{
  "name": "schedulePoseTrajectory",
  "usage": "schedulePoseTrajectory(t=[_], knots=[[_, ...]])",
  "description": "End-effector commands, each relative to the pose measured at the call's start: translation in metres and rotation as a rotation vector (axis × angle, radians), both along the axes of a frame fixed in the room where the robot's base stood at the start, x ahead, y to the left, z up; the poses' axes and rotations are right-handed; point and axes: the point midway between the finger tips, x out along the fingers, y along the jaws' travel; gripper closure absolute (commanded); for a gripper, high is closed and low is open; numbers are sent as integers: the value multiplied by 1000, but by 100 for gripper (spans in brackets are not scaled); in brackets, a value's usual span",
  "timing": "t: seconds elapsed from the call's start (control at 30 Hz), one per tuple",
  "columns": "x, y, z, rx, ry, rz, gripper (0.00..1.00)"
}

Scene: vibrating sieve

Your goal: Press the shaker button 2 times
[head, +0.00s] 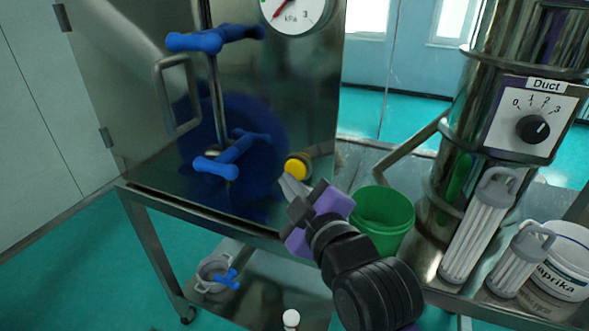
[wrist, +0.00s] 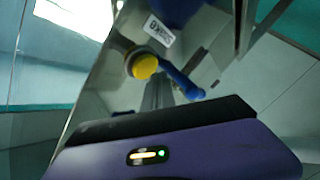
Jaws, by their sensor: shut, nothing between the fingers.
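The shaker button is a round yellow button (head: 297,168) in a metal collar on the right part of the steel cabinet's front. In the wrist view the yellow button (wrist: 145,66) shows above my fingers, below a small white label (wrist: 160,30). My gripper (head: 288,186) is shut and empty, its fingertips just below the button in the head view. In the wrist view my gripper (wrist: 157,88) points toward the cabinet front, below the button. I cannot tell whether the tips touch anything; a gap seems to show between them and the button.
Blue clamp handles (head: 232,155) stick out left of the button. A pressure gauge (head: 293,12) is above. A green bucket (head: 383,212) stands right of my gripper. Further right are a duct dial (head: 532,129), grey filter cartridges (head: 480,228) and a Paprika tub (head: 566,262).

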Motion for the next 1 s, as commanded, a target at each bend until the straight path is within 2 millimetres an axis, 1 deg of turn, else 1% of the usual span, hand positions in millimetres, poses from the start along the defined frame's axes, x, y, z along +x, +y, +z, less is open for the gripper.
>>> schedulePoseTrajectory(t=[0.37,0.8,1.0], knots=[[-3,2,0,0,0,1,100],[-39,15,0,-1,0,2,100],[-48,17,0,0,0,0,100]])
